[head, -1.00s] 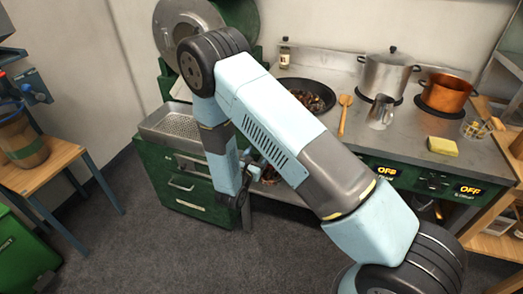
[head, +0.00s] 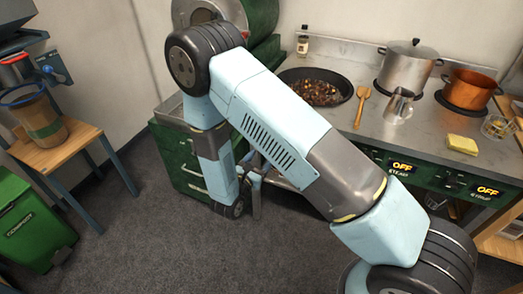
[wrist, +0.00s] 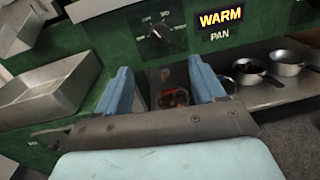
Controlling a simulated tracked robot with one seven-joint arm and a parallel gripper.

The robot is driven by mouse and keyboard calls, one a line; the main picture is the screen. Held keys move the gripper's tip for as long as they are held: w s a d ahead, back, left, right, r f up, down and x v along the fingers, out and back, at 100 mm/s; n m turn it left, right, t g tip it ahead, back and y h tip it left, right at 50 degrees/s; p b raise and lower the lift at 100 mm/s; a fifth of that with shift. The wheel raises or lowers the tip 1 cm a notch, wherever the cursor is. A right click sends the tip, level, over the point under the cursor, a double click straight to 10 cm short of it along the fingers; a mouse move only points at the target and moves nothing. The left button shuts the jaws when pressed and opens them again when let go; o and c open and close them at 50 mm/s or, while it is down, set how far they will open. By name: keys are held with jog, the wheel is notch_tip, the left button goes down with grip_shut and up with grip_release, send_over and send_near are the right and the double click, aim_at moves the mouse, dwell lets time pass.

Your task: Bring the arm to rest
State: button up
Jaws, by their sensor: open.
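My arm is bent in the middle of the head view, with its forearm hanging down in front of the green counter. In the wrist view my gripper (wrist: 160,76) is open, with its two light blue fingers wide apart. It faces the green panel of the counter. A small container (wrist: 172,97) with reddish-brown contents shows beyond the gap between the fingers, and nothing is seen held. In the head view the gripper end is low by the counter front and partly hidden by my arm.
A wide pan of chestnuts (head: 317,87) sits on the counter (head: 345,135), with a wooden spoon (head: 361,106), steel pot (head: 408,67) and copper pot (head: 470,88). A stool (head: 60,152) and green bin (head: 30,225) stand left. Small pans (wrist: 284,62) sit on the shelf. The floor in front is clear.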

jog(key=s+d+r+m+g+h, duration=0.3)
jog(key=d+r+m+g+h, duration=0.2)
jog(key=d+r+m+g, duration=1.45)
jog(key=s+d+r+m+t+y, duration=0.4)
jog(key=s+r+m+y, duration=0.1)
jog(key=s+r, duration=0.4)
jog(key=s+d+r+m+t+y, duration=0.4)
jog(key=s+d+r+m+y, duration=0.1)
jog(key=s+r, duration=0.5)
notch_tip(320, 180, up, 3)
jog(key=shift+f+m+y, duration=0.2)
jog(key=shift+m+y, duration=0.25)
jog(key=shift+y, duration=0.75)
